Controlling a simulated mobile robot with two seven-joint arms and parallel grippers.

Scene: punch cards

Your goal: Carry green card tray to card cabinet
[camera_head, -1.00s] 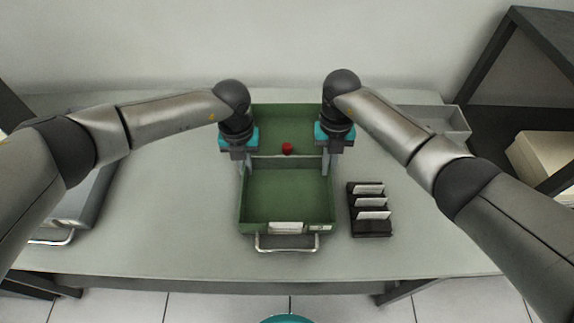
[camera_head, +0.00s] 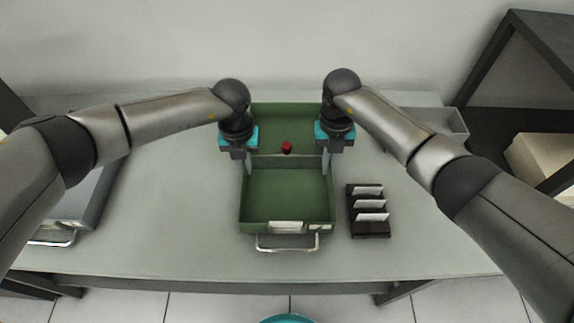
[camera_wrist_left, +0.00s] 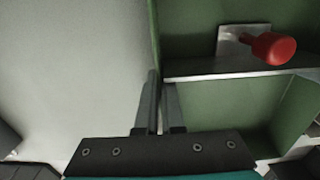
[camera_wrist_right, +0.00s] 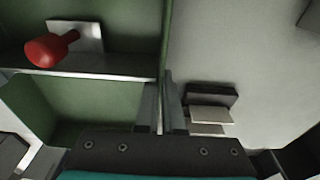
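The green card tray (camera_head: 287,208) is in the middle of the table in the head view, with a front handle, a label and a red-knobbed divider across it. My left gripper (camera_head: 243,160) is shut on its left side wall; in the left wrist view the fingers (camera_wrist_left: 160,105) are either side of that wall. My right gripper (camera_head: 328,160) is shut on the right wall, its fingers (camera_wrist_right: 161,105) either side of it. The tray's underside is hidden, so I cannot tell if it touches the table. I cannot tell which thing is the card cabinet.
A black rack with white cards (camera_head: 369,226) stands just right of the tray. A grey metal box with a handle (camera_head: 82,215) is at the left. A grey open tray (camera_head: 458,122) lies at the back right. A dark shelf unit (camera_head: 545,50) stands beyond the table's right end.

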